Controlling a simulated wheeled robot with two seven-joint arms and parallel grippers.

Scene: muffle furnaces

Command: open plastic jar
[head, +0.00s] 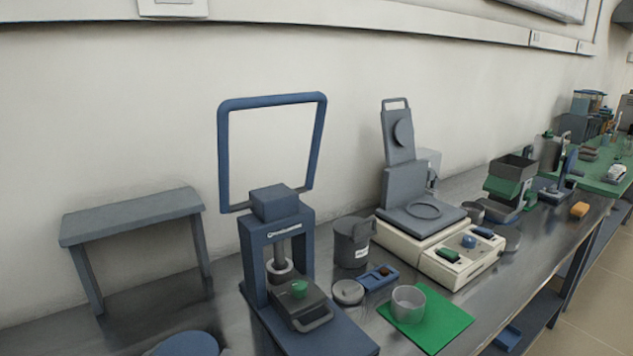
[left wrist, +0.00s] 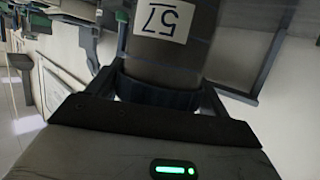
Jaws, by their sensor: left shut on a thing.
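In the left wrist view my left gripper (left wrist: 160,98) is shut around the dark blue band at the near end of a plastic jar (left wrist: 205,52). The jar is a dark grey cylinder with a white label that reads 57, upside down in this view. Its far end is cut off by the top of the picture. In the head view a blue round top (head: 185,345) shows at the bottom edge, partly cut off; I cannot tell for sure that it belongs to the held jar. My right gripper is not in view.
A blue press (head: 275,215) with a tall frame stands right of the blue top. A grey bench-like stand (head: 130,218) is behind it on the left. A dark labelled pot (head: 350,245), a clear beaker (head: 408,303) on a green mat (head: 450,325) and a balance (head: 455,265) stand farther right.

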